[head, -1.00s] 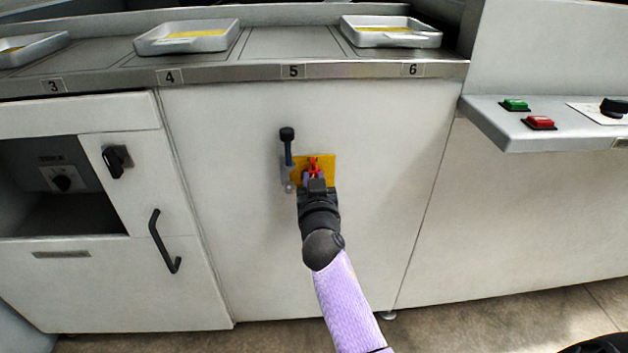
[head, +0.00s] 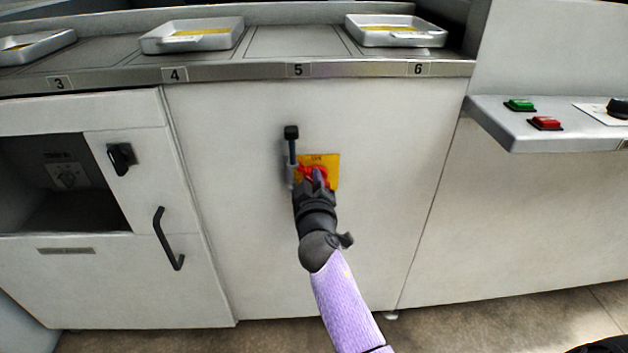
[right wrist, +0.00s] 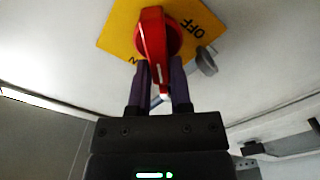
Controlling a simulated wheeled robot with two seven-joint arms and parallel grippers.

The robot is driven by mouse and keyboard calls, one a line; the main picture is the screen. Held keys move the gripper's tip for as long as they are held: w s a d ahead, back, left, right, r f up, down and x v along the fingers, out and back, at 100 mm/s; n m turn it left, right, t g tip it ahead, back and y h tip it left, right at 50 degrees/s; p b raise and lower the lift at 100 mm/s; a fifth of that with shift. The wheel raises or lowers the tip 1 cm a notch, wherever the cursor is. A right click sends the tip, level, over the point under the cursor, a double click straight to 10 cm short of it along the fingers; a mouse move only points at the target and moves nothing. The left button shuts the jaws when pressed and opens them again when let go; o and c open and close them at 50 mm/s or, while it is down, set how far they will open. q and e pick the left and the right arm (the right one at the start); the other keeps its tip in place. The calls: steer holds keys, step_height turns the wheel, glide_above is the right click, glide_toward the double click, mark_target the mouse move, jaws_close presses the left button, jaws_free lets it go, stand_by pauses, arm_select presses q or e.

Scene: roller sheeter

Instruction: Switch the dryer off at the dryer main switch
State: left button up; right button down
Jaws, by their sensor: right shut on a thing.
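The dryer main switch is a red rotary handle (head: 308,170) on a yellow plate (head: 331,164), on the white front panel below position 5. In the right wrist view the red handle (right wrist: 152,35) stands upright in the picture. The yellow plate (right wrist: 118,28) looks tilted there, with OFF at the upper right and a partly hidden letter at the lower left. My right gripper (head: 318,180) is shut on the handle; in the right wrist view its fingers (right wrist: 161,82) flank the handle's lower end. My left gripper is not in view.
A black-topped lever (head: 291,145) stands close left of the plate. Further left are a black knob (head: 121,158) and a door handle (head: 167,238). At right a shelf carries green (head: 520,105) and red (head: 545,123) buttons. Trays (head: 195,37) sit on the counter above.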

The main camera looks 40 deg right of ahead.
steer(key=n, duration=0.3)
steer(key=shift+w+a+f+n, duration=0.1)
steer(key=shift+a+f+n, duration=0.1)
steer(key=shift+n, duration=0.2)
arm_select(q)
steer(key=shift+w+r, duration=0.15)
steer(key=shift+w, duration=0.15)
arm_select(e)
steer(key=n, duration=0.5)
steer(key=shift+f, duration=0.4)
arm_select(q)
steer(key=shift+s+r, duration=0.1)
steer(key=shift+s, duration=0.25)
arm_select(e)
steer(key=shift+n, duration=0.3)
